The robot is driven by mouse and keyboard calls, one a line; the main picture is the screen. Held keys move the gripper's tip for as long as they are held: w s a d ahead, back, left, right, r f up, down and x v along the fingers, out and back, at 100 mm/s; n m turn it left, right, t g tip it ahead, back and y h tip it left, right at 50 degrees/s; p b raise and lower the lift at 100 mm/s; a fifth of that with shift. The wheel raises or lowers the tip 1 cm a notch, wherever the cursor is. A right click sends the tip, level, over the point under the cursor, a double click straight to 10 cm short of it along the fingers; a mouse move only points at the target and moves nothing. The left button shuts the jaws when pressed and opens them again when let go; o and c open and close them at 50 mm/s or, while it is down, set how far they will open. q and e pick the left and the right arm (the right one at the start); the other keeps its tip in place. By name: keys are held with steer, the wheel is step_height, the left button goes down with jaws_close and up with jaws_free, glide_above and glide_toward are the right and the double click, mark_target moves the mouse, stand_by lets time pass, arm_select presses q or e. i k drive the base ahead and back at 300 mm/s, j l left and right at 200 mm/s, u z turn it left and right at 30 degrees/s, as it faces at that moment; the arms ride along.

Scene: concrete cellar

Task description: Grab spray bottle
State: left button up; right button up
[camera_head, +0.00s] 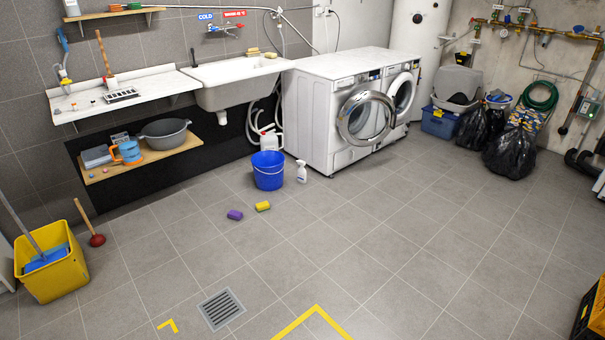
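A small white spray bottle (301,172) stands upright on the tiled floor in the head view. It is just right of a blue bucket (268,172) and in front of the left washing machine, with a narrow gap to each. Neither of my grippers can be made out in this view.
Purple (235,215) and yellow (263,206) sponges lie on the floor before the bucket. The washing machines (330,125) stand behind the bottle. A yellow mop bucket (50,270) and plunger (95,238) are at left. A floor drain (221,309) is in front.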

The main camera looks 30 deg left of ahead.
mark_target(301, 171)
steer(key=i+j+u, duration=0.25)
steer(key=i, duration=0.25)
steer(key=i+j+u, duration=0.15)
steer(key=i+u, duration=0.15)
steer(key=i, duration=0.2)
